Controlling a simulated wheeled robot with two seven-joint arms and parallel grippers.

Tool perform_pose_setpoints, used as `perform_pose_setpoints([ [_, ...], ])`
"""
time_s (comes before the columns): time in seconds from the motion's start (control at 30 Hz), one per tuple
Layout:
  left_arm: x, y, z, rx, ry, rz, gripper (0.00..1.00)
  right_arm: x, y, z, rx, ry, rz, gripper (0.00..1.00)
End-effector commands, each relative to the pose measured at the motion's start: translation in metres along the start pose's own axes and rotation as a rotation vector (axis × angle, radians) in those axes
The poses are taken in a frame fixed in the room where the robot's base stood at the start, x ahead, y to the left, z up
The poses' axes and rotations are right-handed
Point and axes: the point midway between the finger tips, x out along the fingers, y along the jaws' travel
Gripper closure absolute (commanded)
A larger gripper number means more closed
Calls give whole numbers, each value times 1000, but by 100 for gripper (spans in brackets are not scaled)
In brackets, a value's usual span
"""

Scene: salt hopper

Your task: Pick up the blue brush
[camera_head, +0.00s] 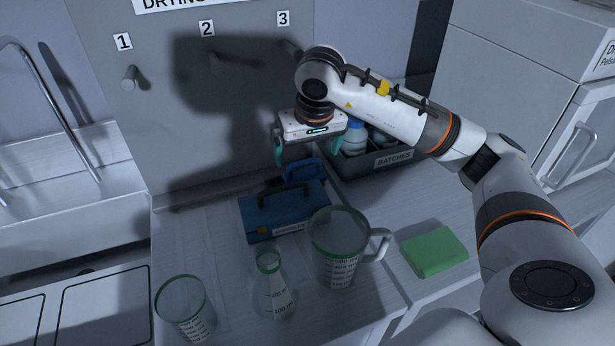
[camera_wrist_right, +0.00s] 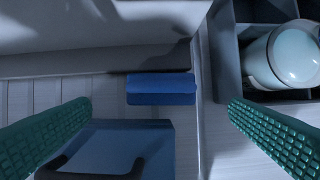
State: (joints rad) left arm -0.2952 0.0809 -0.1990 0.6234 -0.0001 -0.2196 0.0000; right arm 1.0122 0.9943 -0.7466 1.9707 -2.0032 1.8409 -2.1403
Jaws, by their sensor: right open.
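The blue brush (camera_head: 304,170) appears as a bright blue block behind the blue toolbox, close to the back wall panel. In the right wrist view, the brush (camera_wrist_right: 160,88) lies crosswise near the middle; I cannot make out its bristles. My right gripper (camera_head: 308,150) is open and empty, pointing down above the brush. In the right wrist view, its green ridged fingers (camera_wrist_right: 160,103) stand wide apart, one to each side of the brush and apart from it. My left gripper is not in view.
The blue toolbox (camera_head: 275,216) with a dark handle stands just in front of the brush. The dark batches crate (camera_head: 362,168) with bottles is close on the right. A measuring jug (camera_head: 335,240), flask (camera_head: 273,290), beaker (camera_head: 183,305) and green sponge (camera_head: 434,251) stand nearer.

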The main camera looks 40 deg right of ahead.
Motion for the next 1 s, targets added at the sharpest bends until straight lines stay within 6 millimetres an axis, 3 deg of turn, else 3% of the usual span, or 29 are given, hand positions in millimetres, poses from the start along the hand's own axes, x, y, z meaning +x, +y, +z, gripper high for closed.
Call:
perform_pose_setpoints([
  [0.2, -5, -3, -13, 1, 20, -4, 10, 28, 0, 0, 0, 2, 1, 0],
  [0.37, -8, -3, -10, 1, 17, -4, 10, 39, 0, 0, -1, 3, 1, 0],
  [0.63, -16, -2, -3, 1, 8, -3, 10, 78, -2, -1, -1, 3, 1, 0],
  [0.93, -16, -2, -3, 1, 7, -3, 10, 83, -2, 0, -1, -1, 1, 0],
  [1.0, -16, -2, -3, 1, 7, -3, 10, 83, -2, 0, -1, 0, 1, 11],
])
